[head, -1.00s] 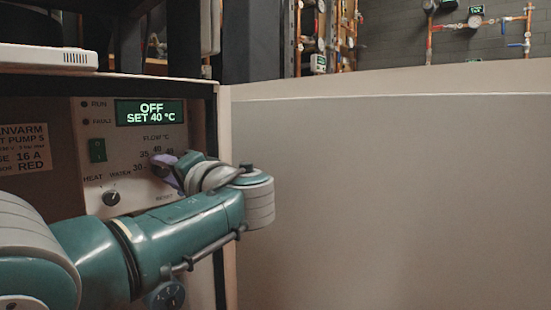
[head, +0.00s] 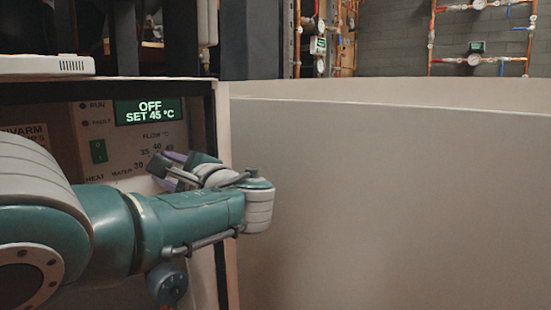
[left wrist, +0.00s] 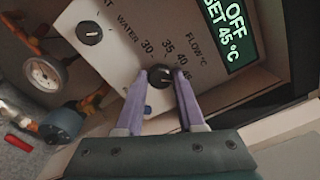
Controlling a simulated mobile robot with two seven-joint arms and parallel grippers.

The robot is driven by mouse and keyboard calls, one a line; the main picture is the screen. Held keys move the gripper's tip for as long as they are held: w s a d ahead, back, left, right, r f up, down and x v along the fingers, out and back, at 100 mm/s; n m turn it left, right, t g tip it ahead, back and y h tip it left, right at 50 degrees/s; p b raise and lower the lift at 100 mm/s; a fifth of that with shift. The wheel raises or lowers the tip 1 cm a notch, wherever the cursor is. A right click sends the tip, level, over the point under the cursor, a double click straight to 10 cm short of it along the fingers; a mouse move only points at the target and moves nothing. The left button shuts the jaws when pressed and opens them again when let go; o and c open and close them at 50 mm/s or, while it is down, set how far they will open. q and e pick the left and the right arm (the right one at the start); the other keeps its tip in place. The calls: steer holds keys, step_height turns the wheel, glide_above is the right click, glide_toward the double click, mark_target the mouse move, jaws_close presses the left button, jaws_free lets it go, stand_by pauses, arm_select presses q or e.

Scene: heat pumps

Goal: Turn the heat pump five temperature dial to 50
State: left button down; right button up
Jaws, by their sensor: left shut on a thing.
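The heat pump's panel (head: 125,135) stands at the left in the head view. Its display (head: 149,111) reads OFF and SET 45 °C. My left gripper (head: 164,165) reaches the flow temperature dial, which it mostly hides in the head view. In the left wrist view, the purple fingers of my left gripper (left wrist: 163,80) are shut on the round black dial (left wrist: 160,76), one on each side. The printed scale around it shows 30, 35, 40 and 45. My right gripper is in neither view.
A second knob (left wrist: 89,33), for heat and water, sits on the same panel. A large pale curved surface (head: 390,190) fills the right side. Pipes with gauges (head: 475,60) are on the far wall.

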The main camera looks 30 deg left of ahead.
arm_select(q)
steer(key=shift+m+p, duration=0.6)
steer(key=shift+m, duration=3.5)
steer(key=c, duration=0.5)
jaws_free()
steer(key=shift+d, duration=0.1)
steer(key=p+v, duration=0.2)
steer(key=v, duration=0.7)
steer(key=shift+s+d, duration=0.15)
steer(key=shift+d, duration=0.25)
